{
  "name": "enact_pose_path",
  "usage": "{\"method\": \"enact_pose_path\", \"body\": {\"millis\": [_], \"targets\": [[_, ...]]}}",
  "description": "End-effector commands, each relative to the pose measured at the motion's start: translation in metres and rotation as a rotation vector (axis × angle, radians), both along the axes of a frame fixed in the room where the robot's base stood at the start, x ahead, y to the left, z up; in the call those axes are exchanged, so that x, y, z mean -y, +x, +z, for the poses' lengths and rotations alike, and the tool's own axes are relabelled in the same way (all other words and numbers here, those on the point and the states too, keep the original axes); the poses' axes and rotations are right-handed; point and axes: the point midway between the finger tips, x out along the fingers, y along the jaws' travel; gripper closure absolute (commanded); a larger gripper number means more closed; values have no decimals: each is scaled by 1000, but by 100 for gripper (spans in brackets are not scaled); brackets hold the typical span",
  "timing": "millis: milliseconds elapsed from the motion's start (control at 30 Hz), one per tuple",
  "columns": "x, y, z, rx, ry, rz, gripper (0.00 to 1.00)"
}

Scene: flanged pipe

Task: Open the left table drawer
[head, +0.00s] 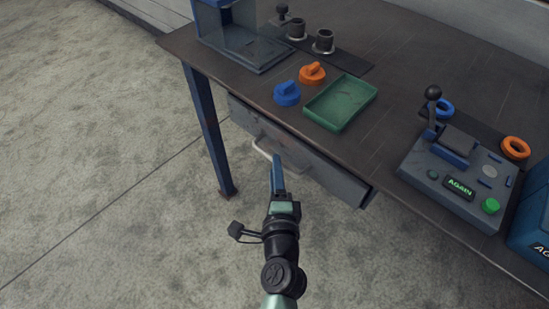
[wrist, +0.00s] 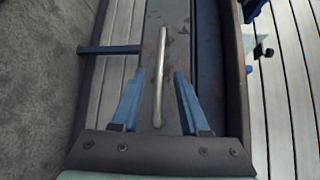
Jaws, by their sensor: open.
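The grey drawer (head: 325,172) is under the table's front edge in the head view, and its front looks about flush with the frame. Its pale bar handle (head: 263,151) is on the front, partly hidden by my gripper. My gripper (head: 277,160) is open in front of the drawer at the handle. In the wrist view, the metal handle (wrist: 161,50) runs lengthwise between the two blue fingers of my gripper (wrist: 159,72), with a gap on each side. The drawer front (wrist: 178,45) is behind it. I cannot tell how deep the handle sits between the fingers.
The dark tabletop (head: 385,115) holds a green tray (head: 340,103), a blue knob piece (head: 287,94), an orange one (head: 312,73) and a control box (head: 460,175) at the right. A blue table leg (head: 208,130) stands left of the drawer. The floor in front is clear.

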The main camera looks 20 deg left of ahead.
Motion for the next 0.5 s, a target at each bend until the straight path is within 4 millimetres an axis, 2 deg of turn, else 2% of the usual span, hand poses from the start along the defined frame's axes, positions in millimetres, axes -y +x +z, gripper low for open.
{"method": "enact_pose_path", "body": {"millis": [200,500], "targets": [[-12,25,-4,2,-1,0,55],[-16,33,-5,0,-1,0,55]]}}
